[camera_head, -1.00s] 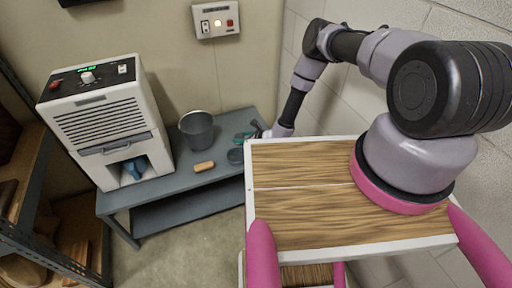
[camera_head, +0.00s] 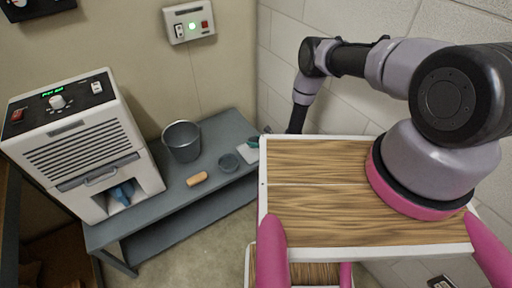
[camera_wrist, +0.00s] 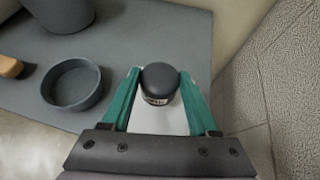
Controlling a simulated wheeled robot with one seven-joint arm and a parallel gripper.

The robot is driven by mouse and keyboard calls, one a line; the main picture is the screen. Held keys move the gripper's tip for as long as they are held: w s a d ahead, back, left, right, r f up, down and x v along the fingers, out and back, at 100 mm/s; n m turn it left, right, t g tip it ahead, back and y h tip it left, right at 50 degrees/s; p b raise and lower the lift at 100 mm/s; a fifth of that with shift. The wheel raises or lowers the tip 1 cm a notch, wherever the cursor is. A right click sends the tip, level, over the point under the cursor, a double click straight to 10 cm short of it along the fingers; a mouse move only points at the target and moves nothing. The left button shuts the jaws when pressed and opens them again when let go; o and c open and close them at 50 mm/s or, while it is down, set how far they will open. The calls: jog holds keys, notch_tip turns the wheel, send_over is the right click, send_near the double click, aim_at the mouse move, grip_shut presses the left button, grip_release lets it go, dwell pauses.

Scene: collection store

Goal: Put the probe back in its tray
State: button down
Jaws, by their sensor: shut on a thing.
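My gripper (camera_wrist: 159,88) has teal fingers, closed on a dark, round-topped thing with a small pale label, which I take to be the probe (camera_wrist: 160,80). Its lower part is hidden. In the head view, a bit of my gripper (camera_head: 254,141) shows at the bench's right end, mostly hidden by my own body. A flat white piece (camera_head: 247,154) lies beside and below it; it also shows between the fingers in the wrist view (camera_wrist: 160,119). I cannot tell whether this is the tray, or whether the probe touches it.
On the grey bench (camera_head: 213,143) are a round dark dish (camera_head: 229,162), a grey bucket (camera_head: 182,141) and a tan block (camera_head: 197,179). A white machine (camera_head: 85,140) stands at the left. A wall switch box (camera_head: 189,21) shows a green light. A wall is close on the right.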

jog(key=shift+f, duration=1.95)
jog(key=shift+f, duration=0.15)
jog(key=shift+c, duration=0.8)
grip_release()
jog(key=shift+a, duration=0.1)
jog(key=shift+s+r, duration=0.1)
jog(key=shift+r, duration=0.15)
jog(key=v, duration=1.2)
jog(key=shift+f, duration=0.1)
